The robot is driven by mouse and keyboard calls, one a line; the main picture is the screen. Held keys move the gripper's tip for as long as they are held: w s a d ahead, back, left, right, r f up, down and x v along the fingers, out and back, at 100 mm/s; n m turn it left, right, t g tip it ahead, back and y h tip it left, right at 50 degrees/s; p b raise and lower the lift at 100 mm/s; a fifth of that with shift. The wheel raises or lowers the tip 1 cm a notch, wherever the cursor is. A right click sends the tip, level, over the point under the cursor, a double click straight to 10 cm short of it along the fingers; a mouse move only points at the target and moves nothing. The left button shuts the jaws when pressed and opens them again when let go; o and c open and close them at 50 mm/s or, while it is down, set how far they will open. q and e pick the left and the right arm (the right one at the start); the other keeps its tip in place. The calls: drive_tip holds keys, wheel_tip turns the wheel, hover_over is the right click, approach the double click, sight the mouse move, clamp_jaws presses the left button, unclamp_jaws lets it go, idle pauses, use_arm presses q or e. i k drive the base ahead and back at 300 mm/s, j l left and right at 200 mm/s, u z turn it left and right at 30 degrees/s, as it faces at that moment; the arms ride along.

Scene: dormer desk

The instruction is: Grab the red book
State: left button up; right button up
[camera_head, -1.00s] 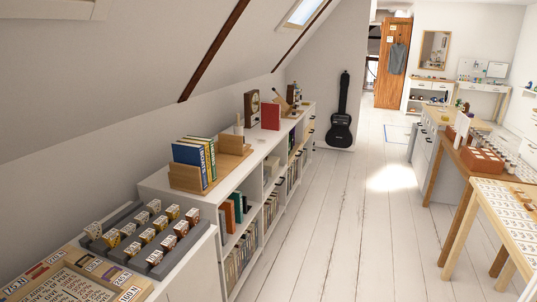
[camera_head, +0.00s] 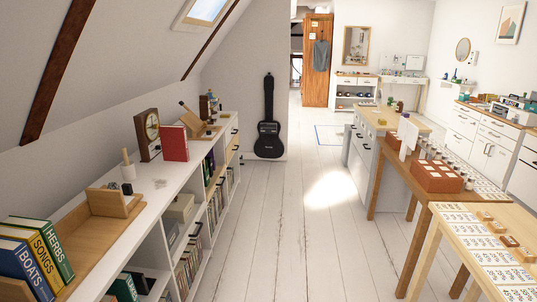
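The red book (camera_head: 174,143) stands upright on top of the long white shelf unit (camera_head: 152,186) on the left. It is beside a wooden clock (camera_head: 147,134), with a wooden stand behind it. Nothing touches its front cover. Neither of my grippers shows in the head view.
Blue, yellow and green books (camera_head: 36,258) stand in a wooden holder (camera_head: 88,235) at the near left. A small white-topped holder (camera_head: 127,170) is on the shelf top. Wooden tables (camera_head: 440,200) with trays line the right. The white plank floor (camera_head: 290,230) between is clear. A black guitar case (camera_head: 268,130) leans at the far wall.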

sight(173, 139)
drive_tip(key=i+l, duration=0.1)
drive_tip(key=i, duration=1.85)
drive_tip(key=j+u, duration=0.05)
drive_tip(key=j, duration=0.05)
